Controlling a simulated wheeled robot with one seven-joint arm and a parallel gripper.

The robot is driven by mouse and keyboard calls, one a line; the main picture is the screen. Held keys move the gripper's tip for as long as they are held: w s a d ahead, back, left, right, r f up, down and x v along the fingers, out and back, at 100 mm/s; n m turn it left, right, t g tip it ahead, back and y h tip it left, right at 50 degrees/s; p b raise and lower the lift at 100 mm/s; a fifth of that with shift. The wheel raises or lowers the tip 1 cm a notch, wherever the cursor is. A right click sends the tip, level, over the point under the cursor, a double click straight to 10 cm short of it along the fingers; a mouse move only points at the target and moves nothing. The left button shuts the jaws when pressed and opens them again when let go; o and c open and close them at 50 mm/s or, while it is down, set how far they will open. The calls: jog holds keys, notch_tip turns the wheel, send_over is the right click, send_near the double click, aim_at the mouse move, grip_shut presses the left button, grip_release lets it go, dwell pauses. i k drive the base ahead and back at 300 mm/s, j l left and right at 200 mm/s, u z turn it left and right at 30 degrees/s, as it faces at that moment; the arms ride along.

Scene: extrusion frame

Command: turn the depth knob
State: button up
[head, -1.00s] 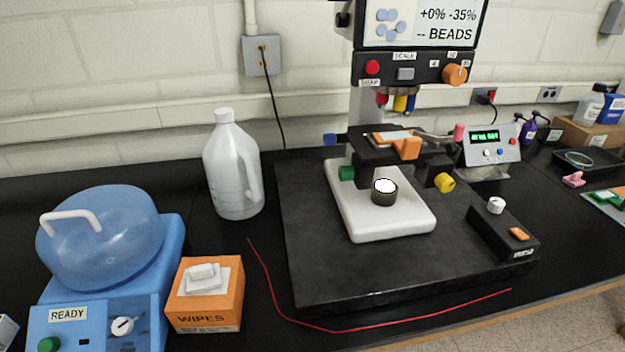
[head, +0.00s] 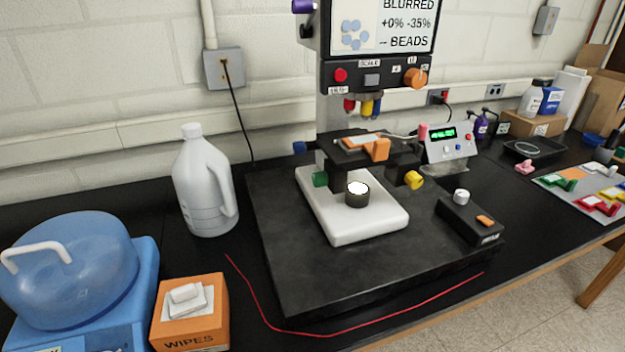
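A microscope stands on a black slab (head: 290,275), with a white base (head: 365,225) and a dark stage (head: 350,150). Its knobs are purple (head: 303,6) at the upper left, orange (head: 416,78) on the front panel, blue (head: 299,148), green (head: 320,179) and yellow (head: 413,180) around the stage. I cannot read any label saying depth, so I cannot tell which is the depth knob. The screen (head: 385,25) reads BLURRED, +0% -35%, BEADS. My gripper is not in view.
A red line (head: 330,334) runs on the bench before the slab. A control box (head: 470,220) sits on its right. A white jug (head: 205,190), wipes box (head: 190,315) and blue domed machine (head: 70,265) stand left. A mat with coloured clips (head: 545,183) lies right.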

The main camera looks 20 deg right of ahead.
aim_at(319, 178)
jog(key=i+j+u, duration=0.55)
jog(key=i+j+z, duration=0.15)
jog(key=j+z, duration=0.2)
jog(key=i+j+z, duration=0.15)
jog(key=z, duration=0.2)
jog(key=j+z, duration=0.5)
jog(key=l+u, duration=0.45)
jog(key=u, duration=0.15)
